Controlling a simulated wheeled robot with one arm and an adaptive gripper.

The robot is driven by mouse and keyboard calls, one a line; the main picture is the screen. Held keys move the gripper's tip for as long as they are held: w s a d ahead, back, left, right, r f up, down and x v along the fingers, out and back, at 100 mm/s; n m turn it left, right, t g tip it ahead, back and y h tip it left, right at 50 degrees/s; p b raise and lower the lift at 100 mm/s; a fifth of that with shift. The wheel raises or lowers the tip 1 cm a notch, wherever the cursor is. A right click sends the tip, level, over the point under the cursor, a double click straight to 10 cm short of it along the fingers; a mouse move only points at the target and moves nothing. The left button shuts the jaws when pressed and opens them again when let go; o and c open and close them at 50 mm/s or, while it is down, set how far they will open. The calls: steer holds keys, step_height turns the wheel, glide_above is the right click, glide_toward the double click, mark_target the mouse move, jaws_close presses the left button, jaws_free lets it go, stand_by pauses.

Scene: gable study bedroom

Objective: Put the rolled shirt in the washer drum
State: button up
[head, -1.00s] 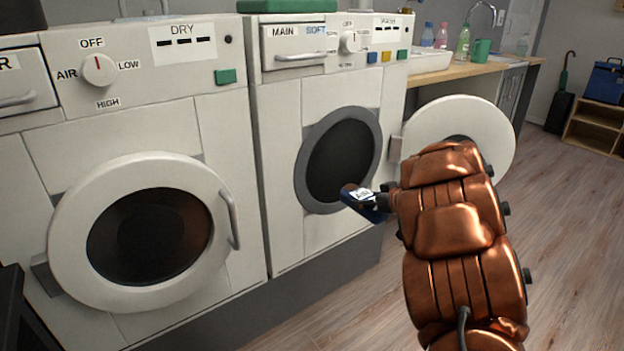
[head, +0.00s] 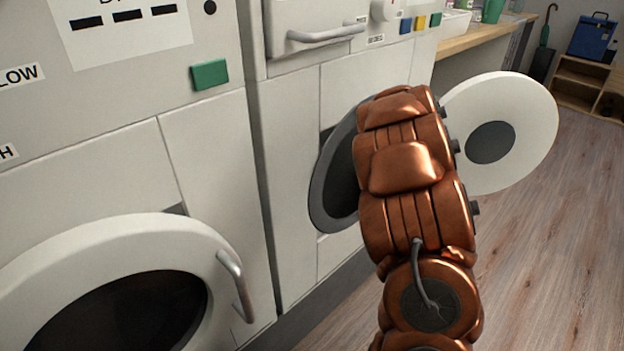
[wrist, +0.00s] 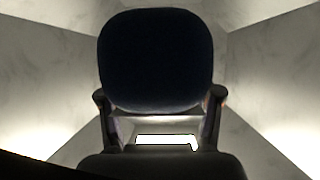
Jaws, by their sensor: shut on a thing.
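The rolled shirt (wrist: 157,55) is a dark navy bundle in the wrist view. My gripper (wrist: 159,95) is shut on it, with a finger at each side. Pale grey angled walls surround the shirt there and look like the inside of the washer drum (head: 340,188). In the head view my copper arm reaches to the washer's round opening and covers its right part. My gripper and the shirt are hidden there. The washer door (head: 535,115) stands wide open to the right of the arm. I cannot tell whether the shirt touches the drum wall.
The dryer (head: 90,180) stands at the left, with its round door (head: 215,255) shut. A wooden counter (head: 480,35) runs behind the washer. A low shelf (head: 580,85) holds a blue box (head: 597,38) at the far right. The wood floor at the right is clear.

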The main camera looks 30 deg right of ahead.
step_height(320, 180, down, 10)
steer(key=b, duration=0.4)
steer(key=shift+r+b, duration=0.1)
steer(key=shift+b, duration=0.3)
steer(key=o, duration=1.2)
steer(key=shift+f, duration=0.2)
steer(key=shift+o, duration=0.2)
steer(key=shift+r, duration=0.2)
steer(key=p+v, duration=0.4)
steer(key=v, duration=0.8)
steer(key=shift+p, duration=0.4)
